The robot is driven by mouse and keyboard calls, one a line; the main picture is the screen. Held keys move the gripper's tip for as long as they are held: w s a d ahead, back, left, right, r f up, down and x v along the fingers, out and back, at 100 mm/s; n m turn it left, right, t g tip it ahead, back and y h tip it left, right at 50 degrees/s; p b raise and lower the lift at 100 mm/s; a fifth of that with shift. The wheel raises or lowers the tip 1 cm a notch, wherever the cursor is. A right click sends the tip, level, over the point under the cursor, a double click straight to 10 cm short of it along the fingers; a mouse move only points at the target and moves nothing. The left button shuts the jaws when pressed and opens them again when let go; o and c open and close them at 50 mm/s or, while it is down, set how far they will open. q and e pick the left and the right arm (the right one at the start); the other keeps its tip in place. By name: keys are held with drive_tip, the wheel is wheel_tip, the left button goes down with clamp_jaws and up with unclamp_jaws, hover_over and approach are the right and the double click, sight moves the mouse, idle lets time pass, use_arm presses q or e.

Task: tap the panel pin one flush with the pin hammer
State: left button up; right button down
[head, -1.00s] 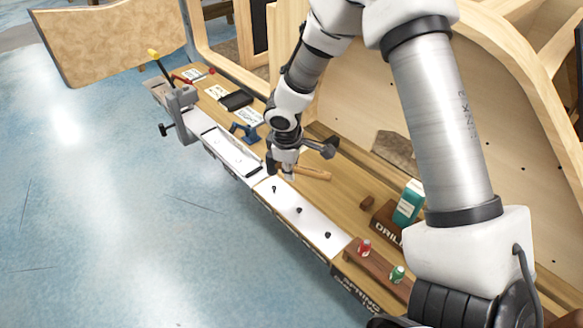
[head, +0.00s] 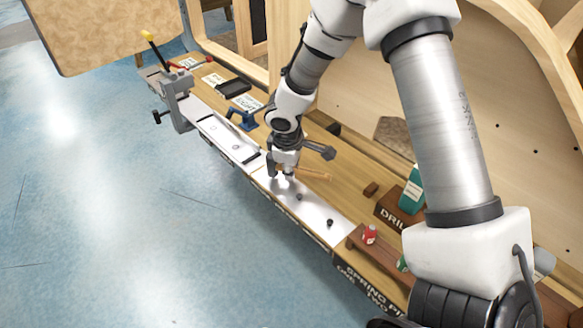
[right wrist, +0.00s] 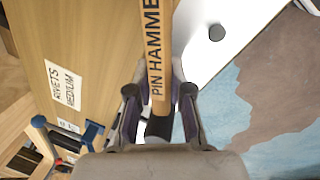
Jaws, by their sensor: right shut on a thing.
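My right gripper (head: 284,172) is shut on the pin hammer, low over the pale metal panel on the bench. The hammer's wooden handle (head: 316,174) sticks out to the right. In the right wrist view the handle (right wrist: 154,45), lettered "PIN HAMME", runs between the fingers of my right gripper (right wrist: 159,92). A dark part shows below the fingers; I cannot tell whether it is the hammer head. Two dark panel pins, one nearer (head: 330,222) and one farther (head: 299,197), stand on the panel (head: 313,209). One pin (right wrist: 216,32) shows in the wrist view. Pin numbers are not readable.
A grey clamp-like tool (head: 178,100) stands at the bench's far left end, and a blue tool (head: 243,119) lies beyond my gripper. The floor beside the bench is clear.

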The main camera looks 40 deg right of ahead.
drive_tip(key=shift+w+p, duration=0.2)
drive_tip(key=shift+p, duration=0.65)
wheel_tip(320, 180, up, 6)
drive_tip(key=p, duration=0.4)
drive_tip(key=shift+s+f, duration=0.15)
drive_tip(key=shift+f, duration=0.1)
use_arm(q)
wheel_tip(320, 180, up, 4)
drive_tip(key=shift+r, duration=0.2)
use_arm(e)
drive_tip(key=shift+f, duration=0.1)
drive_tip(key=shift+f, duration=0.1)
